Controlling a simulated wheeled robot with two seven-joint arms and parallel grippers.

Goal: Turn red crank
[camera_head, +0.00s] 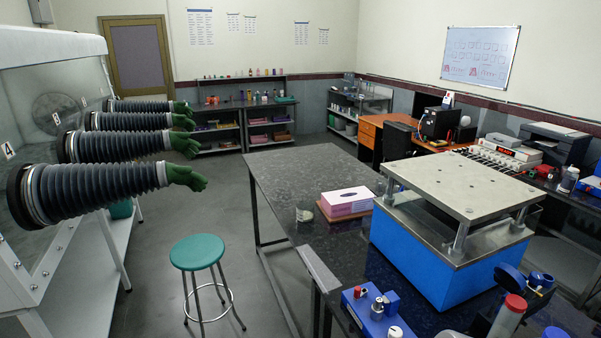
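No part that I can clearly identify as a red crank shows. A red-topped, pale cylinder (508,316) stands tilted at the bottom right of the dark table; it may be a handle, but I cannot tell. A small red piece (357,291) sits on a blue device (372,314) at the table's front edge, cut off by the frame. Neither of my grippers is in view.
The dark table (290,172) holds a pink tissue box (346,203), a glass beaker (305,213) and a blue machine with a grey top plate (465,185). A green stool (197,252) stands left of the table. A glove box with green gloves (186,177) is at the left.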

